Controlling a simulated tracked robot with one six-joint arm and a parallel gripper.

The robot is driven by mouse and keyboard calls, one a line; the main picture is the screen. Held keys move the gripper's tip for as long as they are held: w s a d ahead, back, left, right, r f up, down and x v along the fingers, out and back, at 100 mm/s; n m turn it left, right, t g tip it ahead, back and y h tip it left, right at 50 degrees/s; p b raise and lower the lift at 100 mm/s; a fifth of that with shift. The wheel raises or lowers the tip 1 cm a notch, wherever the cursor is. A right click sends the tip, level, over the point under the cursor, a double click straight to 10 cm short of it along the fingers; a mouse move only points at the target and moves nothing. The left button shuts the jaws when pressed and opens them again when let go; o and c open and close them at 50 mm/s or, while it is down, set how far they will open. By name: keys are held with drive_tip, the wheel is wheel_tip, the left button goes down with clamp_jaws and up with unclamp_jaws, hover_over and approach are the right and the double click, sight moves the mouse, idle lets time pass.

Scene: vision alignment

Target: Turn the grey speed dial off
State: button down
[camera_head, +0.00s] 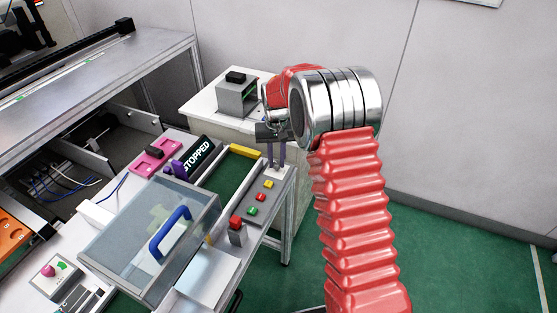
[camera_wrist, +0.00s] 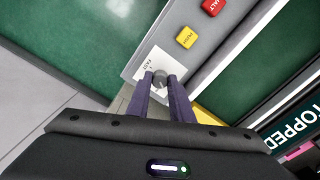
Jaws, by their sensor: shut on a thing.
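The grey speed dial (camera_wrist: 160,77) is a small round knob at the end of a grey control panel (camera_wrist: 150,45), beside a white label that seems to read "FAST". My gripper (camera_wrist: 160,80) has its two dark purple fingers shut on the dial, one on each side. In the head view my gripper (camera_head: 276,164) points down at the far end of the panel (camera_head: 258,198). The dial is hidden there behind the fingers. Its exact pointer angle is too small to read.
On the panel, a yellow button (camera_wrist: 187,38) and a red button (camera_wrist: 212,6) lie near the dial. A "STOPPED" display (camera_head: 196,154), a clear box lid with a blue handle (camera_head: 170,232) and a yellow block (camera_head: 245,151) are close by. A grey device (camera_head: 237,97) stands behind.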

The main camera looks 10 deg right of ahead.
sight(276, 163)
drive_tip(key=n, duration=0.5)
drive_tip(key=shift+s+a+f+n, duration=0.1)
drive_tip(key=shift+s+f+n, duration=0.05)
drive_tip(key=shift+s+n, duration=0.15)
idle(0.4)
drive_tip(key=c, duration=1.6)
unclamp_jaws()
drive_tip(key=shift+w, duration=0.15)
drive_tip(key=shift+o, duration=0.2)
drive_tip(key=shift+r, duration=0.2)
drive_tip(key=shift+w+r, duration=0.1)
drive_tip(key=shift+r, duration=0.35)
wheel_tip(276, 163, up, 13)
drive_tip(key=shift+f, duration=0.2)
